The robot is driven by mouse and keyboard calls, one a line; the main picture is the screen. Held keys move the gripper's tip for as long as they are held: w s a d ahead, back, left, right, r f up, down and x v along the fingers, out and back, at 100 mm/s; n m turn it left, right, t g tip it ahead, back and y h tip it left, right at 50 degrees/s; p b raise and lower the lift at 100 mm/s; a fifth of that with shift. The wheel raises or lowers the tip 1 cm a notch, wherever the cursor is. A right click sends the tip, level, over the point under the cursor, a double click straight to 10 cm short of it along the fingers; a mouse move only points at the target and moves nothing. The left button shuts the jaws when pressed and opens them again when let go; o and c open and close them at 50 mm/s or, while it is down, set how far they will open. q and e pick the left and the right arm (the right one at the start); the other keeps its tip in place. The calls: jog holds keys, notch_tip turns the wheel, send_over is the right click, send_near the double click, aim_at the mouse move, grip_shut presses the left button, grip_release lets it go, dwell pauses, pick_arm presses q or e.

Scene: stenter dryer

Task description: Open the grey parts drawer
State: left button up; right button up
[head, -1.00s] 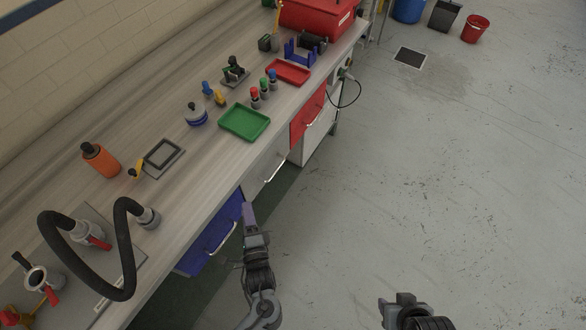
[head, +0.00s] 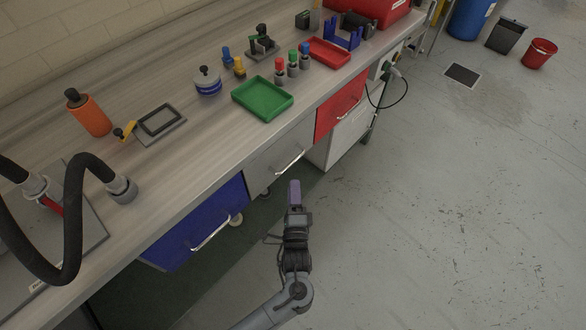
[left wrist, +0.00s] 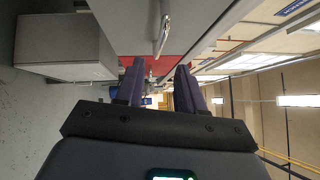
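The grey parts drawer (head: 272,158) is under the bench top, between the blue drawer and the red drawer, and looks closed. Its silver bar handle (head: 290,163) runs across the front. My left gripper (head: 294,188) is just below and in front of this handle in the head view, apart from it. In the left wrist view the two purple fingers (left wrist: 159,82) stand apart with nothing between them. A silver handle (left wrist: 162,34) shows beyond the fingertips there, near the line of the gap. My right gripper is not in view.
The blue drawer (head: 190,232) is left of the grey one, the red drawer (head: 338,106) right, above a white cabinet (head: 345,138). The bench holds a green tray (head: 263,112), red tray (head: 329,53) and orange bottle (head: 88,113).

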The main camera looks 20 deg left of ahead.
pick_arm(q)
jog(key=b+x, duration=0.2)
jog(key=x, duration=0.6)
grip_shut()
